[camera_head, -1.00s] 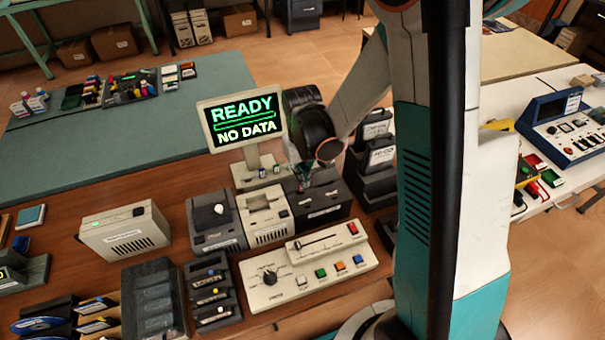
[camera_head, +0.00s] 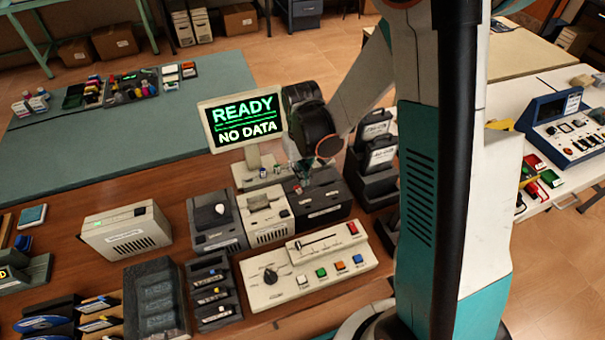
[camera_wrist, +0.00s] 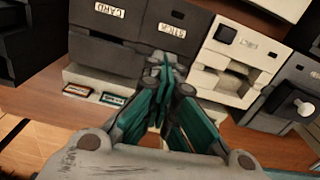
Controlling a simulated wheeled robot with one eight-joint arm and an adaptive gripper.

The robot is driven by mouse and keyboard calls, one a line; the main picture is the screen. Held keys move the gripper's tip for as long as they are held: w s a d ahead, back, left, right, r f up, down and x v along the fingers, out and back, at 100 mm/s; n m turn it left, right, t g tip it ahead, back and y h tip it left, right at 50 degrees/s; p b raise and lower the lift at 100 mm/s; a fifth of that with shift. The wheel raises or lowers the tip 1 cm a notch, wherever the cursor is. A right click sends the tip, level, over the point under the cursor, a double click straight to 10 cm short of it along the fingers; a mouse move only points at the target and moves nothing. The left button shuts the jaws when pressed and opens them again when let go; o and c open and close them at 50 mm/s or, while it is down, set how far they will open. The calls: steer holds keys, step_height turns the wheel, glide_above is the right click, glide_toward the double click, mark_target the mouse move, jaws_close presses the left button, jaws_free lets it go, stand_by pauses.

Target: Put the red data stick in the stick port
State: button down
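My gripper (camera_head: 302,178) points down over the back of the dark reader block (camera_head: 324,205), beside the monitor. In the wrist view its teal fingers (camera_wrist: 165,68) converge to a narrow tip by the "STICK" label. The red data stick (camera_head: 299,190) shows only as a small red spot at the fingertips in the head view; the fingers hide it in the wrist view.
The monitor (camera_head: 243,120) reads "READY / NO DATA". Two small labelled pieces, one reddish (camera_wrist: 77,89) and one teal (camera_wrist: 112,99), lie on the white ledge. A card port (camera_wrist: 110,11), a white unit (camera_wrist: 235,50) and a knobbed grey unit (camera_head: 217,225) flank the port.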

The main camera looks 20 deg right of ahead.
mark_target(298, 185)
steer(key=shift+a+r+p, duration=0.2)
steer(key=shift+r+p, duration=0.4)
steer(key=shift+r, duration=0.6)
steer(key=shift+r, duration=0.35)
steer(key=shift+a+r+p, duration=0.15)
steer(key=shift+r+p, duration=0.3)
steer(key=shift+r, duration=0.15)
steer(key=shift+a+r+p, duration=0.15)
steer(key=shift+r+p, duration=0.3)
steer(key=shift+r, duration=0.15)
stand_by(0.4)
steer(key=shift+r, duration=0.35)
steer(key=shift+a+r+p, duration=0.2)
steer(key=shift+r+p, duration=0.4)
steer(key=shift+r, duration=0.05)
steer(key=shift+f, duration=0.15)
steer(key=shift+f+b, duration=1.2)
